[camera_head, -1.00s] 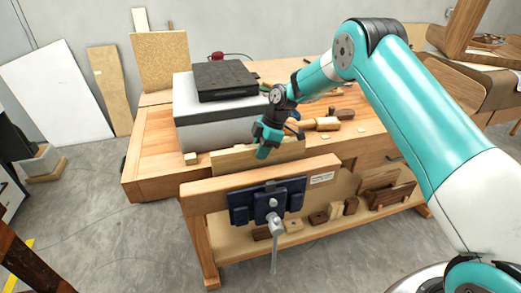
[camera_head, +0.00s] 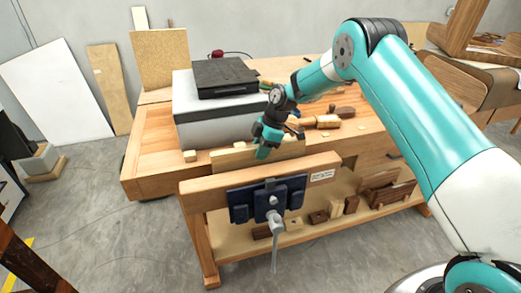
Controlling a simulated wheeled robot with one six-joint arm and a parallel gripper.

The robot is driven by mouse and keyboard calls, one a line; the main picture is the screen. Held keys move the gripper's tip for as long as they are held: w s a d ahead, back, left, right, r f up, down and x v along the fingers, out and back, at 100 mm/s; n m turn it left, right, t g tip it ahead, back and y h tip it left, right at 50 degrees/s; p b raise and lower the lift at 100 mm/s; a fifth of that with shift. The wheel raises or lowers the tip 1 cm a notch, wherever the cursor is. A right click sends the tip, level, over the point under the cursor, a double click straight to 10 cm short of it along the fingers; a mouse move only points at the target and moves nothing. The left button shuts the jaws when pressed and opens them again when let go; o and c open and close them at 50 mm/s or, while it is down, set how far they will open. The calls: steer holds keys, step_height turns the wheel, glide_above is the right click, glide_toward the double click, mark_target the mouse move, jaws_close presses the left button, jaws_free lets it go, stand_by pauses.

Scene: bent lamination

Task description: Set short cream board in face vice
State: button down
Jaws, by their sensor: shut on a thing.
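The short cream board (camera_head: 228,160) stands on its long edge, just behind the wooden front jaw (camera_head: 220,188) of the face vice. Its upper part shows above the jaw, and its lower edge is hidden behind it. The vice (camera_head: 268,200) has dark blue metal plates and a screw with a hanging handle on the bench front. My gripper (camera_head: 263,153) reaches down over the middle of the board and is shut on it. The fingertips are small in this view. I cannot tell whether the jaw touches the board.
A grey-white box (camera_head: 215,125) with a dark slab on top stands behind the board. A small wooden block (camera_head: 190,156) lies to its left on the bench (camera_head: 150,165). A mallet (camera_head: 322,122) lies right of my gripper. Several wood pieces sit on the lower shelf (camera_head: 235,245).

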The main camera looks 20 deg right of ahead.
steer(key=shift+f, duration=0.35)
steer(key=shift+c, duration=2.3)
jaws_free()
steer(key=shift+r+p, duration=2)
steer(key=shift+r, duration=2.05)
